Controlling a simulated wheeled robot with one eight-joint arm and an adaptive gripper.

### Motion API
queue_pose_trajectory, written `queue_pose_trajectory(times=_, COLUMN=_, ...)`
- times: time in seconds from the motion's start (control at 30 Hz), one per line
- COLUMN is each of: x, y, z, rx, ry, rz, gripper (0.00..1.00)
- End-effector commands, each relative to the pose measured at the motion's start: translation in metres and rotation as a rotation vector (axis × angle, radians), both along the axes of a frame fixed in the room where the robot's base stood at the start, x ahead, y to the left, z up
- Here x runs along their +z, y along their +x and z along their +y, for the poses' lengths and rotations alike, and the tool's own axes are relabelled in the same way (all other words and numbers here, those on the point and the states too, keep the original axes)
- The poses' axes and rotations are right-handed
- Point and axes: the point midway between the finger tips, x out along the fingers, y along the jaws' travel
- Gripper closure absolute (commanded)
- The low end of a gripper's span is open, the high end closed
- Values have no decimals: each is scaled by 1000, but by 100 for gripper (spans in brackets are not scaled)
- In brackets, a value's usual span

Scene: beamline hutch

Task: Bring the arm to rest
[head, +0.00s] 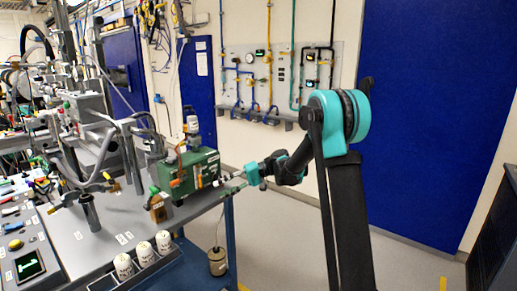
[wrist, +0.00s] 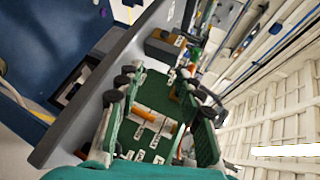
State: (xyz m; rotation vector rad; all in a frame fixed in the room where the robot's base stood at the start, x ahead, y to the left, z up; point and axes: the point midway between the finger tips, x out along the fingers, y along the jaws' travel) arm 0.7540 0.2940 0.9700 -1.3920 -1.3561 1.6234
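My gripper (head: 229,181) is at the end of my outstretched arm, at the right end of the bench. It points left towards a green boxy device (head: 188,172), close to its right side. In the wrist view, my gripper (wrist: 160,88) shows its two sides spread apart, with the labelled green device (wrist: 155,115) between and beyond them. I see nothing clasped. Whether the fingers touch the device cannot be told. My arm is bent, with its elbow high on the right in the head view.
The grey bench (head: 95,238) carries a control panel (head: 28,262), metal posts and tubing. White cylinders (head: 143,252) stand at its front edge. A small brown block (head: 158,208) sits beside the green device. Floor right of the bench is clear.

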Motion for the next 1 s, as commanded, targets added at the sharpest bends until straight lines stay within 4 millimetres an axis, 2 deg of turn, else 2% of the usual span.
queue_pose_trajectory(times=0.27, x=-28, y=-58, z=-74, rx=-171, ry=-308, rz=-84, gripper=63)
queue_pose_trajectory(times=0.57, x=-70, y=-131, z=-171, rx=-340, ry=-635, rz=-200, gripper=63)
queue_pose_trajectory(times=0.8, x=-106, y=-197, z=-253, rx=-455, ry=-892, rz=-313, gripper=63)
queue_pose_trajectory(times=1.0, x=-129, y=-242, z=-308, rx=-520, ry=-1067, rz=-400, gripper=63)
